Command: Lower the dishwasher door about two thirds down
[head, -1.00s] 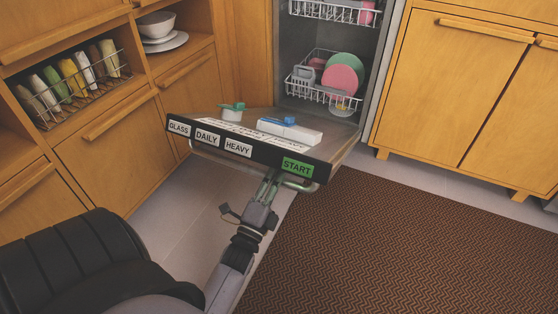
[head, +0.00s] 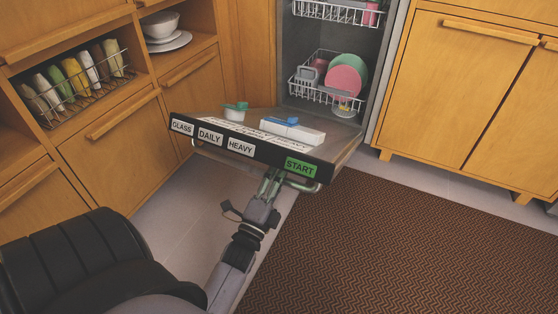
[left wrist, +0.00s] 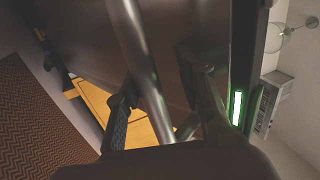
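The dishwasher door (head: 345,153) hangs part-way down, sloping, with its inner side up. Its front edge carries labels and a green START button (head: 299,167). The door's handle (head: 302,186) is a bar below that edge. My left gripper (head: 272,178) is at the handle from below; in the left wrist view (left wrist: 158,85) the bar (left wrist: 137,45) passes between its two fingers. The fingers are spread, with gaps beside the bar; whether either touches it is unclear. My right gripper is not in view.
The upper rack (head: 335,13) and lower rack (head: 318,92) with dishes are inside the dishwasher. Cabinets (head: 115,150) stand close on the left, others (head: 440,90) on the right. A brown rug (head: 400,245) covers the clear floor at right.

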